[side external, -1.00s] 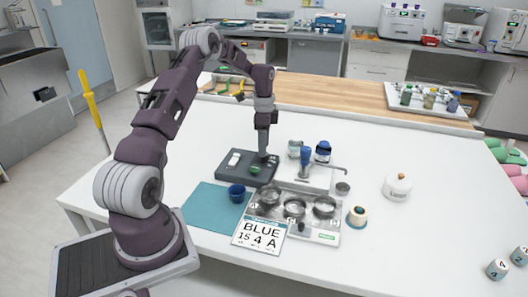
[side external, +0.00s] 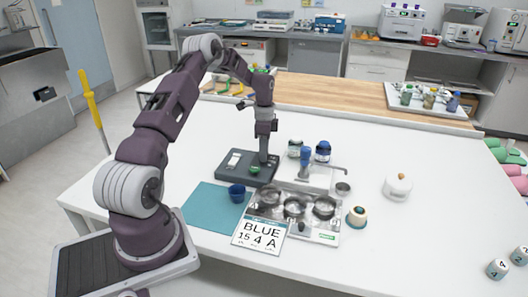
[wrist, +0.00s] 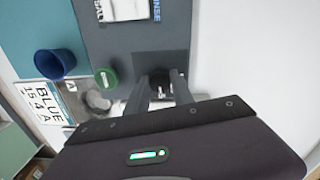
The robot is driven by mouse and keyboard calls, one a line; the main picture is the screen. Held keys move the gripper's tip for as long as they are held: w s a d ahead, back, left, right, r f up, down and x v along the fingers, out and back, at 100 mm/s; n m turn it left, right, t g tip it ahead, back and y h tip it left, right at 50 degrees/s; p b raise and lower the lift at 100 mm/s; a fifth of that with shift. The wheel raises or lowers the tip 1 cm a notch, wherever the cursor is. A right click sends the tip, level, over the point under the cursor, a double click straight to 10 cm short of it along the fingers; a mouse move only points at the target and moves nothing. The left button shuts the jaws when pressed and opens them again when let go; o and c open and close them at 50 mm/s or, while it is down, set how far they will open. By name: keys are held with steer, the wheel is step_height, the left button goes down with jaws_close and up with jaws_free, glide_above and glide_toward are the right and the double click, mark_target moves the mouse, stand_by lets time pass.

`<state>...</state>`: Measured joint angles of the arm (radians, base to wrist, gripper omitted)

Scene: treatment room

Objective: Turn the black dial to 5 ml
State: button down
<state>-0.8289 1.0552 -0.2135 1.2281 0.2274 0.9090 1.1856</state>
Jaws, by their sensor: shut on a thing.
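The black dial (wrist: 160,82) sits on a dark square at one end of the grey dispenser (wrist: 118,45). My gripper (wrist: 161,87) is shut on the dial, one finger on each side. In the side view my gripper (side external: 263,158) points straight down at the back right of the dispenser (side external: 243,174) and hides the dial. A card (side external: 260,234) reads "BLUE 15 4 A".
A blue cup (side external: 237,193) stands by the dispenser on the teal mat (side external: 207,212). A metal tray with several round dishes (side external: 295,206) is to the right. Two jars (side external: 323,152) and a blue-topped item (side external: 305,160) stand close behind.

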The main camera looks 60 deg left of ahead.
steer(key=n, duration=0.8)
steer(key=shift+d+n, duration=0.1)
steer(key=shift+n, duration=0.2)
steer(key=n, duration=0.4)
steer(key=shift+n, duration=0.3)
steer(key=n, duration=0.4)
steer(key=shift+r+t, duration=0.1)
steer(key=shift+t, duration=0.2)
steer(key=shift+n, duration=0.3)
steer(key=c, duration=1.1)
jaws_free()
